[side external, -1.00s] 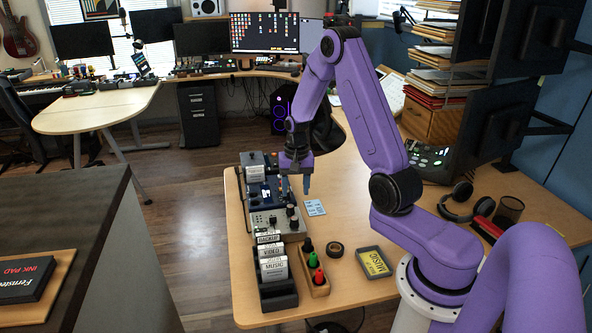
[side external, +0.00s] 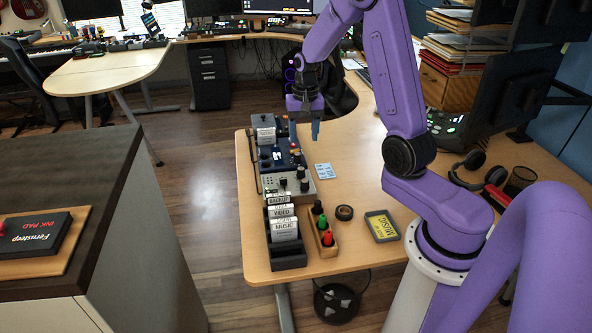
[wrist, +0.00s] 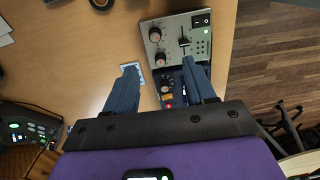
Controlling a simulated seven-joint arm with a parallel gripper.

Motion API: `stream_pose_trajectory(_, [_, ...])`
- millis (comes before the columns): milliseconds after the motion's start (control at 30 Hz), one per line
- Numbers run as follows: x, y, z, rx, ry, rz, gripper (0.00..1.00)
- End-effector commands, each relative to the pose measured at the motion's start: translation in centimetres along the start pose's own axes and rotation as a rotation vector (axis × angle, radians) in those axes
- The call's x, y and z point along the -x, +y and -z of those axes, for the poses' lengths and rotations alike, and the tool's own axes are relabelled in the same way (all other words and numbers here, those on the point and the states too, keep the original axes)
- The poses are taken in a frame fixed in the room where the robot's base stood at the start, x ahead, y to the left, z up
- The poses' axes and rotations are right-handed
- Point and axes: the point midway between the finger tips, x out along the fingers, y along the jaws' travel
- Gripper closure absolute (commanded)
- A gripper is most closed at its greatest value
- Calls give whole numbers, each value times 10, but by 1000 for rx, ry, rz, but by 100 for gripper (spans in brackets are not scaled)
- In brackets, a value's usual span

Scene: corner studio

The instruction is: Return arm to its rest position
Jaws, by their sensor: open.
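My purple arm stands on the wooden desk. My gripper (side external: 305,132) hangs over the desk, above and beside the blue and grey equipment with knobs. In the wrist view its two blue fingers (wrist: 163,88) are spread apart with nothing held between them. The grey mixer panel (wrist: 178,42) with knobs and a slider lies below and ahead of the fingertips. A light blue card (side external: 323,171) lies flat on the desk right of the equipment.
Open desk surrounds the light blue card.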

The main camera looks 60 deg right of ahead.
Motion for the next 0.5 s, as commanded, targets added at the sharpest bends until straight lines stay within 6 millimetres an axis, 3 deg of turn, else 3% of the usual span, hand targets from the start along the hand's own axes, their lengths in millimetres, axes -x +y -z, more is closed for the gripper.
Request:
stream_pose_trajectory(200, [18,-38,-45,258,1,1,45])
stream_pose_trajectory(500, [39,-66,-120,624,0,2,45])
